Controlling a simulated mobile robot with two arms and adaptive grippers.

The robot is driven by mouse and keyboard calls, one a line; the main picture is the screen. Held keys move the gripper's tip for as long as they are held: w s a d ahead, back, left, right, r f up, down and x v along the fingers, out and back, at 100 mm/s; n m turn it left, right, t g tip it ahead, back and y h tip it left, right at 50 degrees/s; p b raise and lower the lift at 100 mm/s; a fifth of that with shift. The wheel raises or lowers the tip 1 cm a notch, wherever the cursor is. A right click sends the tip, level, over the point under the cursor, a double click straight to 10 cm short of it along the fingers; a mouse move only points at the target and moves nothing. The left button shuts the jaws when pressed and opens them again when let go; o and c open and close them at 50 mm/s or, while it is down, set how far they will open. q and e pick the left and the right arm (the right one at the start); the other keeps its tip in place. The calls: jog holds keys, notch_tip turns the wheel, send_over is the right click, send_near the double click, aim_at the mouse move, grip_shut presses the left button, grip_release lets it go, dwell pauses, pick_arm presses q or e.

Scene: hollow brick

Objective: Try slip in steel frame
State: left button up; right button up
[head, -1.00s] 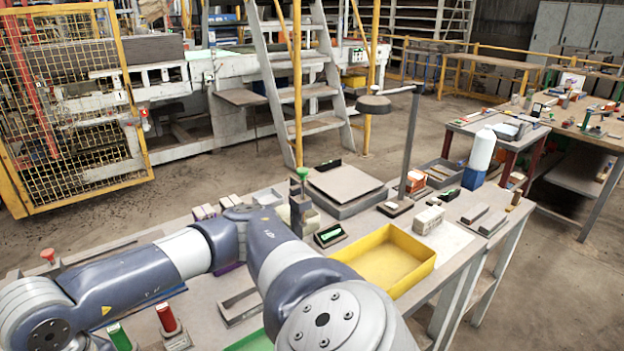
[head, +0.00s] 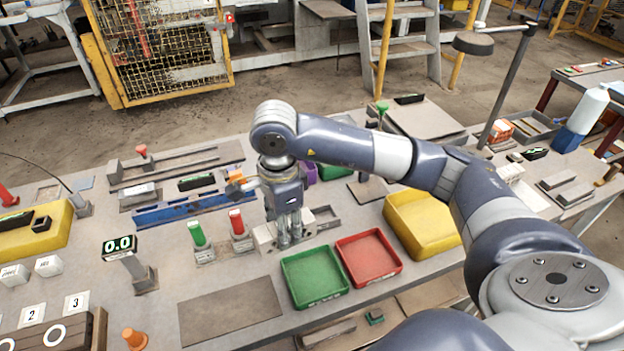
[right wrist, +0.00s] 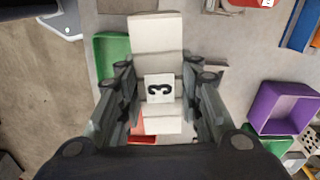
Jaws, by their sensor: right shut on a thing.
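My right gripper (head: 290,240) points down over the bench and is shut on a pale block (head: 265,237). In the right wrist view the fingers (right wrist: 162,100) stand on both sides of the pale block (right wrist: 155,35), which bears a black 3 (right wrist: 160,88). A grey steel frame (head: 328,218) lies on the bench just right of the gripper in the head view, partly hidden behind it. I cannot tell whether the block touches the bench or the frame. My left gripper is not in view.
A green tray (head: 316,278), a red tray (head: 368,260) and a yellow tray (head: 422,222) stand right of the gripper. A green button post (head: 197,235) and red one (head: 237,222) stand left. A display (head: 120,245) reads 0.0. A purple bin (right wrist: 283,108) shows in the wrist view.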

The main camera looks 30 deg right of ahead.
jog(key=w+d+m+p, duration=0.3)
jog(key=m, duration=0.9)
jog(key=w+d+m+p, duration=0.2)
jog(key=w+d+m, duration=0.1)
jog(key=m, duration=0.8)
jog(key=shift+w+d+f+m, duration=0.25)
jog(key=shift+d+f+m, duration=0.75)
jog(key=shift+m, duration=1.45)
jog(key=shift+w+d+f+m, duration=0.2)
jog(key=shift+d+f+m, duration=0.7)
jog(key=shift+m, duration=1.5)
jog(key=shift+w+d+f+m, duration=0.25)
jog(key=shift+d+f+m, duration=0.75)
jog(key=shift+m, duration=1.45)
jog(key=shift+a+f+b, duration=0.25)
jog(key=shift+f+b, duration=0.45)
jog(key=shift+f, duration=0.2)
